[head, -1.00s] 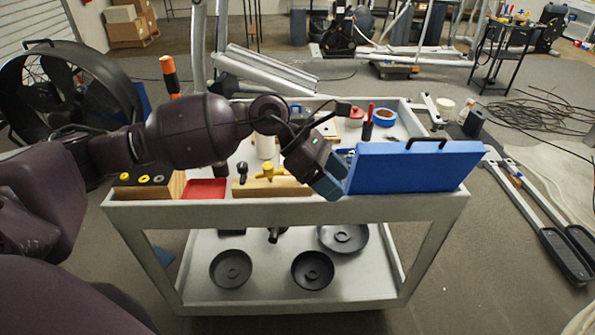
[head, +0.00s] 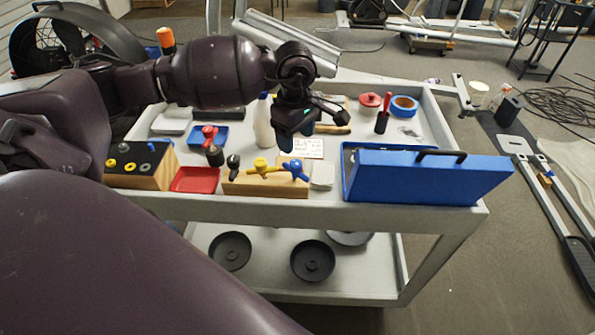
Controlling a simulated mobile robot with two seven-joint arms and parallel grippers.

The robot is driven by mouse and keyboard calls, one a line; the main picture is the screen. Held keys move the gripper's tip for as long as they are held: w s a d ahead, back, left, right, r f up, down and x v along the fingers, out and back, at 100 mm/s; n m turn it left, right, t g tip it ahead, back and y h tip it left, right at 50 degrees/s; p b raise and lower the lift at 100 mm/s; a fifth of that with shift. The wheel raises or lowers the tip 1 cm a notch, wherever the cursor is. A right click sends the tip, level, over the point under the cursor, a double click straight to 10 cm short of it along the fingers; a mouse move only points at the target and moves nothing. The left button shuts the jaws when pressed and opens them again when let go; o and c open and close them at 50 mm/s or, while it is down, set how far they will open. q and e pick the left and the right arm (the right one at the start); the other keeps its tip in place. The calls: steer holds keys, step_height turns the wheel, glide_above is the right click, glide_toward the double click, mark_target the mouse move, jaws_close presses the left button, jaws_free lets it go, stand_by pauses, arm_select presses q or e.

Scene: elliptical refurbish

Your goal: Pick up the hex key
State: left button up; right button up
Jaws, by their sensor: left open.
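I cannot pick out the hex key for certain. A small thin grey item (head: 410,132) lies on the cart top behind the blue case, too small to name. My left gripper (head: 297,140) is above the middle of the cart, pointing down, open, with nothing seen between its fingers. It is left of the blue case (head: 430,178) and behind the wooden block with yellow and blue knobs (head: 265,185). My right gripper is not in view.
The blue case's raised panel blocks part of the right front.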

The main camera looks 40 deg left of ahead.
mark_target(295, 162)
arm_select(q)
step_height(295, 162, down, 8)
steer(key=shift+f, duration=0.25)
jaws_close()
stand_by(0.6)
